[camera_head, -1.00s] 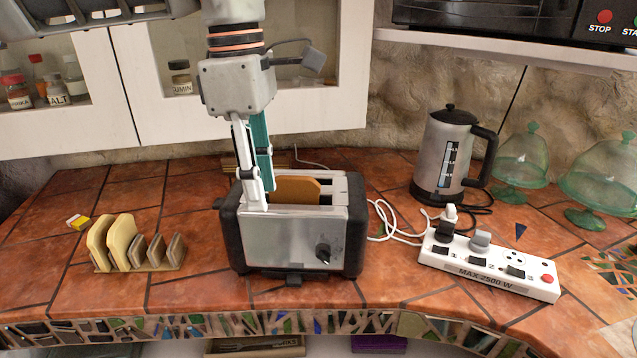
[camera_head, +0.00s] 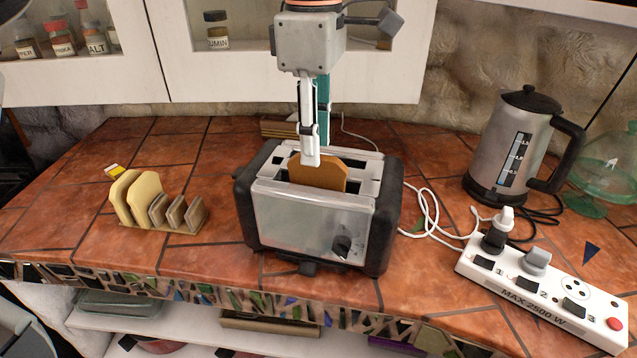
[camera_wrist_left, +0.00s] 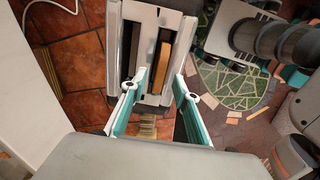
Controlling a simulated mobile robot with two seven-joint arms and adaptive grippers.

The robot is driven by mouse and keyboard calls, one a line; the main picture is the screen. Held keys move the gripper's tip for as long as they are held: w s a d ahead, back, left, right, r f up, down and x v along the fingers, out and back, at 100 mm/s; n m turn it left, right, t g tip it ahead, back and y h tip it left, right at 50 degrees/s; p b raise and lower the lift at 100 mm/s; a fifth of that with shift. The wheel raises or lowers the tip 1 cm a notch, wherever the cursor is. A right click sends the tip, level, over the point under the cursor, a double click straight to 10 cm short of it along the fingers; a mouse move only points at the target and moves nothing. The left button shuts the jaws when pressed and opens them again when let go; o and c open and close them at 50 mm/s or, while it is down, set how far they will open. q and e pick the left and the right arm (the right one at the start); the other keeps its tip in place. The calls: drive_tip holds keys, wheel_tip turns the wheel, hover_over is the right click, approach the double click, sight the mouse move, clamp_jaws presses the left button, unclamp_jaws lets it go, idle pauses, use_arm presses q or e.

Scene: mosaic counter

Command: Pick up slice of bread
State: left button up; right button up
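A browned slice of bread (camera_head: 330,176) stands upright in the front slot of the metal toaster (camera_head: 300,218), its top part showing above the slot. In the left wrist view the slice (camera_wrist_left: 164,62) lies in the right-hand slot. My left gripper (camera_head: 316,153) points down over the toaster, with its near white fingertip in front of the slice's upper edge. In the left wrist view its fingers (camera_wrist_left: 158,80) are spread apart, with nothing held between them. Whether a finger touches the slice cannot be told. Two pale bread slices (camera_head: 146,194) stand in a rack (camera_head: 160,230) at left.
A kettle (camera_head: 510,145) and a white power strip (camera_head: 540,290) stand on the right, with cables beside the toaster. A glass dome (camera_head: 600,170) is at the far right. The tiled counter (camera_head: 100,255) is clear in front of the rack.

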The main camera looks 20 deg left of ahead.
sight(317, 183)
use_arm(q)
wheel_tip(317, 183, down, 4)
drive_tip(key=shift+d+r, duration=0.1)
drive_tip(key=shift+r, duration=0.1)
drive_tip(key=c, duration=0.8)
drive_tip(key=shift+r, duration=0.15)
